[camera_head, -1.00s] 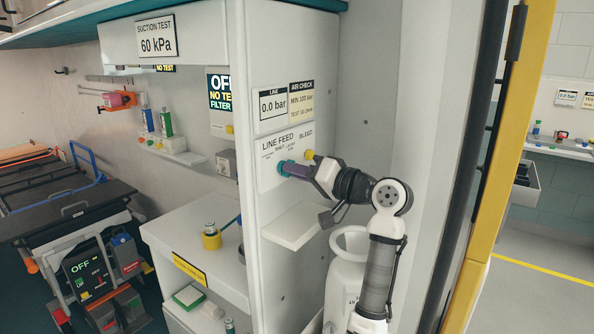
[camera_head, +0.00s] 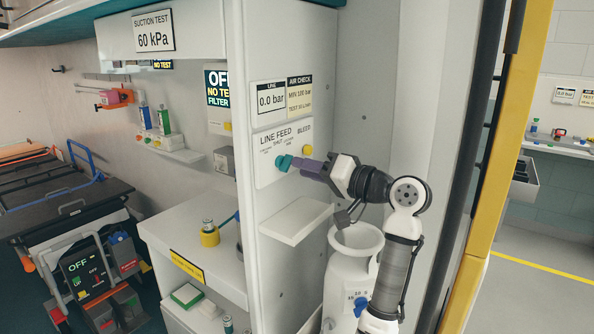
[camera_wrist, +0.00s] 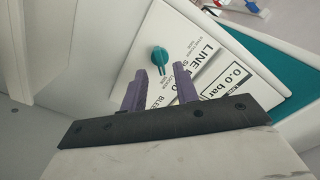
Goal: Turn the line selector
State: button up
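The line selector is a teal knob (camera_head: 284,162) on the white LINE FEED panel (camera_head: 265,175). In the wrist view the knob (camera_wrist: 160,58) lies ahead of and between my fingertips. My gripper (camera_head: 298,164) is right of the knob in the head view, with purple fingers pointing at it. In the wrist view my gripper (camera_wrist: 160,70) is open, the fingers spread with nothing between them, and the knob looks clear of them. The knob's exact setting is too small to read.
A yellow button (camera_head: 308,149) sits beside the knob under BLEED. The gauge (camera_head: 271,98) above reads 0.0 bar. A white shelf (camera_head: 297,221) juts out below the panel, and a white container (camera_head: 350,270) stands below my arm.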

jog(key=b+v, duration=0.2)
jog(key=v, duration=0.8)
jog(key=shift+s+d, duration=0.15)
jog(key=shift+d, duration=0.05)
